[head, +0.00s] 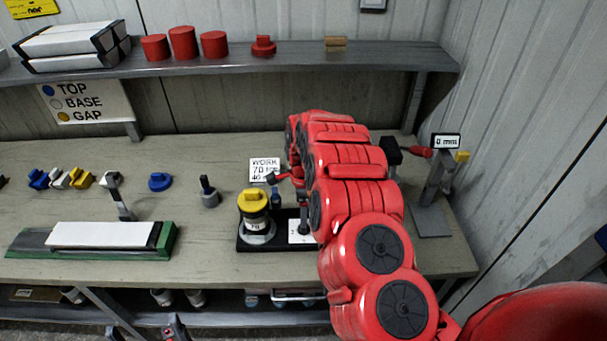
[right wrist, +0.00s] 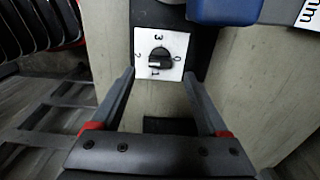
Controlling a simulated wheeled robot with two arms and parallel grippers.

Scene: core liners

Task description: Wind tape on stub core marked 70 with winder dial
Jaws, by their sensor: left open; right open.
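The stub core (head: 257,226), marked 70, stands upright under a yellow cap (head: 253,201) on the black winder base (head: 244,246). The winder dial is a black knob (right wrist: 160,58) on a white plate (right wrist: 172,41) numbered 0 to 3; its exact setting is hard to read. In the right wrist view my right gripper (right wrist: 160,84) is open, its fingers spread either side of the dial plate with nothing between them. In the head view my right arm covers part of the winder. My left gripper (head: 144,331) is open and empty at the bottom edge, below the bench front.
A work card (head: 265,170) stands behind the winder. A green tray (head: 166,240) with a white core lies left. Blue, white and yellow caps (head: 82,179) sit farther back. A gauge (head: 446,141) reading 0 mm stands right. Red cylinders (head: 183,43) are on the shelf.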

